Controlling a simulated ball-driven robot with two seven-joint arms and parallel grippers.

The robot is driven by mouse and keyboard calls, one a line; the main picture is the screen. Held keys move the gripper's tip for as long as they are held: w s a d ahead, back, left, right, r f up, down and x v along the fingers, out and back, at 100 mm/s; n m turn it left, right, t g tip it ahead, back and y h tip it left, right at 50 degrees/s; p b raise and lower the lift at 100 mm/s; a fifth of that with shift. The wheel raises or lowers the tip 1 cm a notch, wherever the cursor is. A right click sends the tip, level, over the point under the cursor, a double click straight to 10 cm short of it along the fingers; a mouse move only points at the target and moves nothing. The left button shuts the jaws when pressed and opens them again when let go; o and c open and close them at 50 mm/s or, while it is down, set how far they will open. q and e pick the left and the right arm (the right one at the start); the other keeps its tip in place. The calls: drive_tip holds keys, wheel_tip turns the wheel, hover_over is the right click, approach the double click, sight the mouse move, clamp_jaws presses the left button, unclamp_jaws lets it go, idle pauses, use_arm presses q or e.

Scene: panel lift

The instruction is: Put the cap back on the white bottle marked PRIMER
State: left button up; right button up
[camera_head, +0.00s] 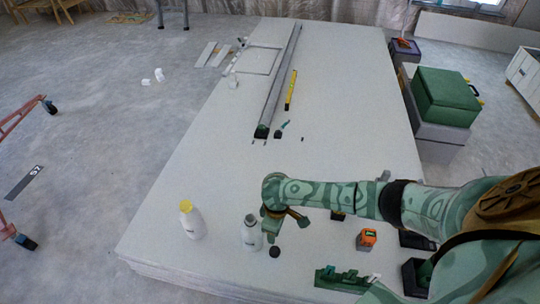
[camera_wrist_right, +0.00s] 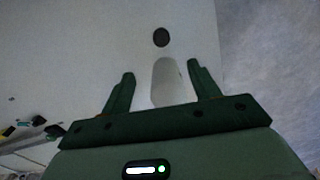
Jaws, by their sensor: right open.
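A white bottle with a grey, uncapped-looking neck (camera_head: 251,236) stands upright on the large pale panel stack near its front edge. Its label is too small to read. A dark round cap (camera_head: 274,252) lies on the panel just right of the bottle's base; it also shows in the right wrist view as a dark disc (camera_wrist_right: 160,37). My right gripper (camera_head: 284,225) is beside the bottle's upper right, above the cap. In the right wrist view its green fingers (camera_wrist_right: 160,73) are apart, with the white bottle (camera_wrist_right: 167,85) showing between them. My left gripper is not in view.
A second white bottle with a yellow top (camera_head: 193,222) stands to the left. An orange device (camera_head: 367,239) and a green tool rack (camera_head: 342,279) lie to the right. A long rail (camera_head: 279,80) and a yellow level (camera_head: 291,90) lie farther back. The panel's middle is mostly clear.

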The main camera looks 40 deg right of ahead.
drive_tip(key=b, duration=0.6)
hover_over(275, 250)
wheel_tip(275, 250, down, 9)
drive_tip(key=shift+s+r, duration=0.1)
wheel_tip(275, 250, down, 2)
drive_tip(key=shift+b, duration=0.65)
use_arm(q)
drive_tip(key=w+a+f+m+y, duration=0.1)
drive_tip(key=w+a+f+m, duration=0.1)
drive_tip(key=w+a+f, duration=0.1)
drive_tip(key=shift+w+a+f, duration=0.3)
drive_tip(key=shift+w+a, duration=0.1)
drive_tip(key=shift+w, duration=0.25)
use_arm(e)
drive_tip(key=shift+r, duration=0.1)
